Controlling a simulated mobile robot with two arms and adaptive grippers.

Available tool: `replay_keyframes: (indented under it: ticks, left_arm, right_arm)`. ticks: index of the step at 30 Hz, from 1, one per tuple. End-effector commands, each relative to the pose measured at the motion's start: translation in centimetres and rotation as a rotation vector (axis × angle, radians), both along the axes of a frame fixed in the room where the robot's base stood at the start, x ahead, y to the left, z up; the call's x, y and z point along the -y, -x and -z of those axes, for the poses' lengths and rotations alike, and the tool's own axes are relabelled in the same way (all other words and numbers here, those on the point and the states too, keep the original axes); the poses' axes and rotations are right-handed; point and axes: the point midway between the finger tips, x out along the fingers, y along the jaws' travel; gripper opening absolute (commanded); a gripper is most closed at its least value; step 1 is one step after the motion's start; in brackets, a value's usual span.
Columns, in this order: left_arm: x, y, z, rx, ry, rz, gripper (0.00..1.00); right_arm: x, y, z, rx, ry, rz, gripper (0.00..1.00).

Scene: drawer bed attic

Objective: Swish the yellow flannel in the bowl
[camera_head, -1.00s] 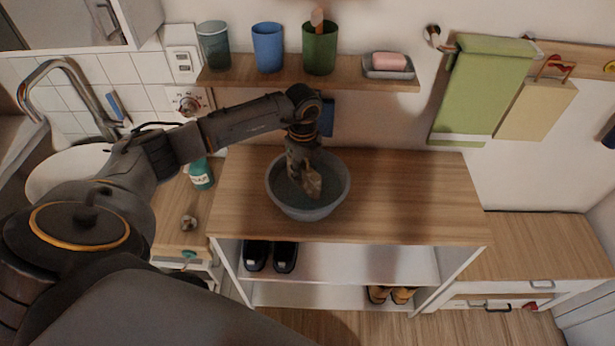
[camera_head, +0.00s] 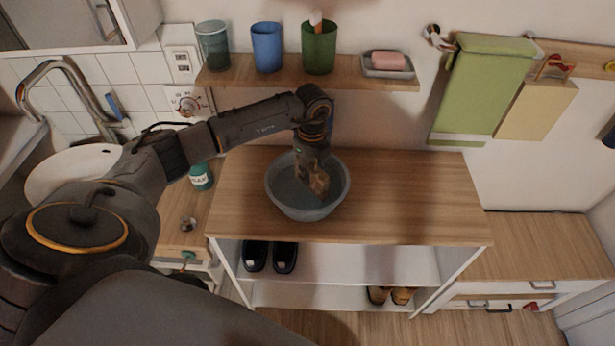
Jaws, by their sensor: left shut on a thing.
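The grey bowl (camera_head: 300,211) stands on the wooden top of the shelf unit and looks to have water in it. My left gripper (camera_head: 312,172) reaches down into the bowl from above. It is shut on a small bunched tan-brown piece, which I take to be the yellow flannel (camera_head: 319,184); it looks dull and shaded here. The flannel hangs inside the bowl's rim, right of the middle. I cannot tell how deep it sits in the water. The gripper's fingers are partly hidden. My right gripper is not in view.
A wall shelf (camera_head: 340,82) above holds cups and a soap dish (camera_head: 388,66). A soap bottle (camera_head: 201,177) stands left of the unit. The wooden top (camera_head: 410,195) is free right of the bowl.

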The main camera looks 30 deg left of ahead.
Motion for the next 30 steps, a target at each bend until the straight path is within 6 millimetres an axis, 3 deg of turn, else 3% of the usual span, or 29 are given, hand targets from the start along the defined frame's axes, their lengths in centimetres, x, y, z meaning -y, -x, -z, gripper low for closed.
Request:
replay_keyframes:
  ticks: [9,19,30]
  left_arm:
    - [-2.6,1.6,-0.1,0.0,0.0,0.0,0.11]
    - [-0.8,0.6,0.0,0.0,0.001,0.001,0.11]
    - [-0.8,0.5,0.0,0.0,0.0,0.0,0.11]
  right_arm:
    - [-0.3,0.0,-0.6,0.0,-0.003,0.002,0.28]
    - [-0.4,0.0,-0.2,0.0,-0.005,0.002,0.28]
    - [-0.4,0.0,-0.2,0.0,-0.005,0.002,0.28]
